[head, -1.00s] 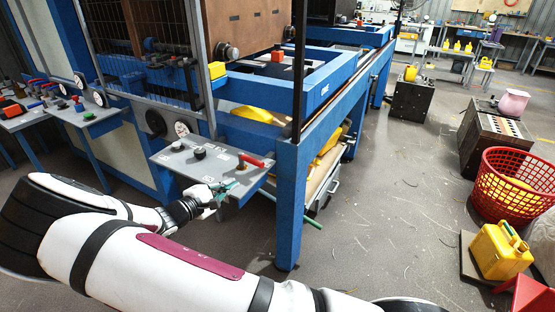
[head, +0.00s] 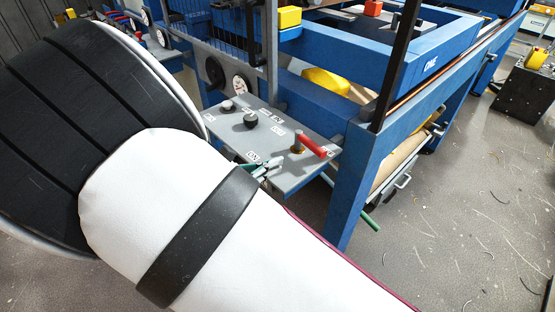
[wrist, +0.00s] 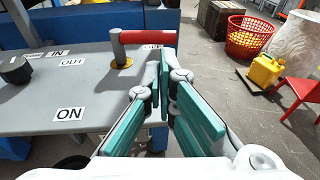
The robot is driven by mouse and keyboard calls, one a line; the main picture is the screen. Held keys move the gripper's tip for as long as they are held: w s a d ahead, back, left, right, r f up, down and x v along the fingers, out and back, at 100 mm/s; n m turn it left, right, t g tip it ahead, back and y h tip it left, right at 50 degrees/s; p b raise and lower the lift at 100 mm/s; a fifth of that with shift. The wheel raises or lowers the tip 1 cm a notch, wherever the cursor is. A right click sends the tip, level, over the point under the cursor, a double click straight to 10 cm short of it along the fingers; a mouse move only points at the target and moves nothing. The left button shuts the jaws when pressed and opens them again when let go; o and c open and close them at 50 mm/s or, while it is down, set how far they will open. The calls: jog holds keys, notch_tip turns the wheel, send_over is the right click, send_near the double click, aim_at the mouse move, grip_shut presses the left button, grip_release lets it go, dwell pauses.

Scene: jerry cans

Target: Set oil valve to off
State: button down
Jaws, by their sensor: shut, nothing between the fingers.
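The oil valve has a red handle (head: 312,146) on a short metal post with a brass base, on a grey panel (head: 222,125). The handle lies level, pointing towards the panel's right edge. It also shows at the top of the wrist view (wrist: 150,36), with its end above a partly hidden label. An "ON" label (wrist: 70,114) lies nearer my gripper. My gripper (head: 272,163) is shut and empty at the panel's front edge, apart from the handle. In the wrist view its teal-padded fingers (wrist: 164,62) point towards the handle.
Black knobs (head: 250,119) stand on the panel left of the valve. A blue frame post (head: 352,185) rises just right of the panel. In the wrist view, a red basket (wrist: 248,37) and a yellow jerry can (wrist: 265,70) stand beyond, with open floor between.

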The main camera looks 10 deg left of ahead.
aim_at(315, 151)
jog(key=x, duration=1)
jog(key=shift+w+d+f+p, duration=0.1)
jog(key=shift+w+d+p, duration=0.15)
jog(key=shift+p, duration=0.1)
jog(key=shift+w+d+f, duration=0.1)
jog(key=shift+w+d, duration=0.35)
jog(key=shift+d, duration=0.4)
